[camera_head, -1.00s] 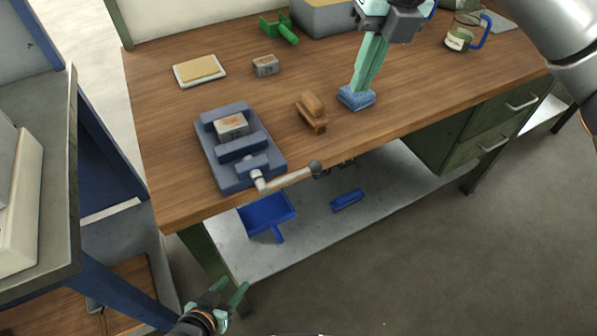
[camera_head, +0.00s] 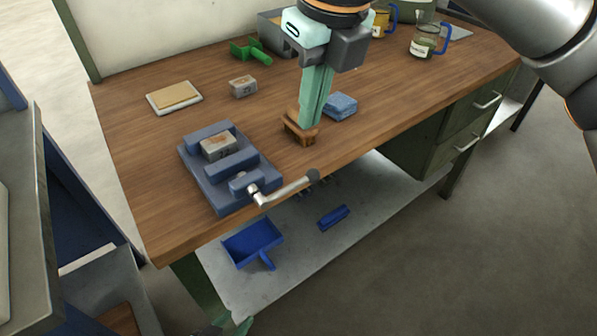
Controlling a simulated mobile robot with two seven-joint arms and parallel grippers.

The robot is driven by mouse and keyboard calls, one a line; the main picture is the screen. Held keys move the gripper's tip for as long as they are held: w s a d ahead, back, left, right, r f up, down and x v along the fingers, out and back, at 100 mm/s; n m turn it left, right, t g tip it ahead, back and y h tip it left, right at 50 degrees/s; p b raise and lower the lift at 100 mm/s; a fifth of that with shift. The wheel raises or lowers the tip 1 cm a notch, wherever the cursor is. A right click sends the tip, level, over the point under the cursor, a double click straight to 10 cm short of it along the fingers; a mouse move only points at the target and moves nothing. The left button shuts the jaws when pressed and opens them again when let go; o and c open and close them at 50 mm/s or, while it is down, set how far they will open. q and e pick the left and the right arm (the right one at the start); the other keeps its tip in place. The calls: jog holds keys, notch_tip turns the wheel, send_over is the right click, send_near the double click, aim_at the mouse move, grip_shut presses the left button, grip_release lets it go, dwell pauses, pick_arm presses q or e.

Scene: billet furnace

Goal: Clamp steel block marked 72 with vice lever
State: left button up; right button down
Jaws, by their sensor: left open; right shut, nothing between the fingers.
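A blue-grey vice (camera_head: 205,185) sits near the table's front left edge. A steel block (camera_head: 218,146) lies between its jaws; its marking is too small to read surely. The vice lever (camera_head: 290,189) sticks out to the right past the table edge and ends in a dark knob. A second steel block (camera_head: 243,87) lies behind the vice. My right gripper (camera_head: 309,125) is shut and empty, pointing down over a brown wooden brush, to the right of the vice and above the lever. My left gripper (camera_head: 228,326) is open, low at the bottom edge, mostly cut off.
The brown brush (camera_head: 300,134) is partly hidden by my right gripper. A blue block or sponge (camera_head: 341,106), a notepad (camera_head: 174,97), a green tool (camera_head: 250,51) and mugs (camera_head: 428,42) stand on the table. A blue dustpan (camera_head: 252,242) lies on the lower shelf.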

aim_at(296, 183)
jog(key=shift+f, duration=0.1)
jog(key=f, duration=0.4)
jog(key=w+a+f, duration=0.1)
jog(key=f, duration=0.4)
jog(key=w+f+b, duration=0.1)
jog(key=f, duration=0.3)
jog(key=shift+w+a+f, duration=0.1)
jog(key=shift+a+f, duration=0.2)
